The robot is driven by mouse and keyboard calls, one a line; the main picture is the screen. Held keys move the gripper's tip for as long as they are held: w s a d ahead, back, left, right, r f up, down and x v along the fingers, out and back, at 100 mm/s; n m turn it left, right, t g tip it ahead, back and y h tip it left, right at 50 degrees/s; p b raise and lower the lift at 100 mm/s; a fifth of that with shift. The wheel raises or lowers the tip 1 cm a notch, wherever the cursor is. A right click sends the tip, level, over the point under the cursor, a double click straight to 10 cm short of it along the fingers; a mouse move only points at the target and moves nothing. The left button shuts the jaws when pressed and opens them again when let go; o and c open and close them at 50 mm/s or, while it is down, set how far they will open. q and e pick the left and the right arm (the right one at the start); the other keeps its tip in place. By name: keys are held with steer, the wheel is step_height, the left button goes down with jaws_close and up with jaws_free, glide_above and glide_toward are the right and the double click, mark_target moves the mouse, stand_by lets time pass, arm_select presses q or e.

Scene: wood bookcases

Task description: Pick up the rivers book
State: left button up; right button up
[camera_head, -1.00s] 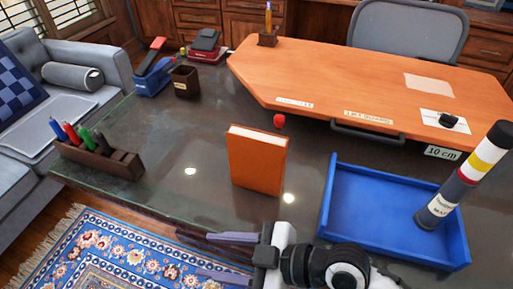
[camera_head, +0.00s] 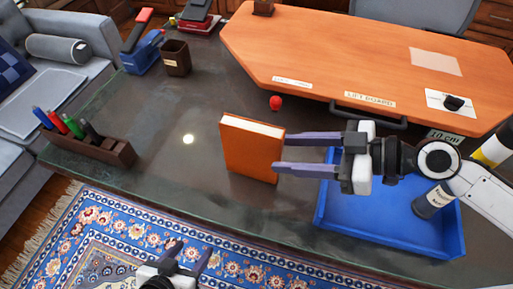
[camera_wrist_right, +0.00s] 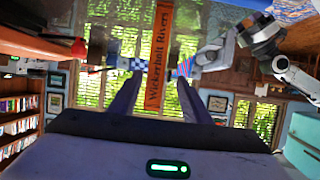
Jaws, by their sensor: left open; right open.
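The orange rivers book (camera_head: 250,148) stands upright on the dark desk, its pale page edges on top. I cannot tell whether the fingers touch the book. My left gripper (camera_head: 193,248) is open and empty at the bottom, over the rug, away from the book.
A blue tray (camera_head: 330,235) lies right of the book, partly under my right arm. An orange lift board (camera_head: 320,60) and a small red ball (camera_head: 275,102) are behind. A pen holder (camera_head: 118,152) stands at the left edge. The desk between pen holder and book is clear.

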mark_target(252, 146)
steer(key=x, duration=0.3)
steer(key=shift+w+a+p, duration=0.15)
steer(key=shift+a+p, duration=0.2)
steer(key=shift+p, duration=0.05)
steer(key=shift+w+a+p, duration=0.3)
steer(key=shift+a, duration=0.2)
steer(key=x, duration=0.2)
steer(key=p+x, duration=0.1)
steer(key=shift+w+a+f, duration=0.1)
steer(key=shift+w+a, duration=0.15)
steer(key=shift+w, duration=0.1)
steer(key=shift+w+a+f, duration=0.1)
steer(key=shift+a+f, duration=0.1)
steer(key=shift+a, duration=0.05)
steer(key=shift+c, duration=0.5)
steer(key=shift+r, duration=0.1)
jaws_close()
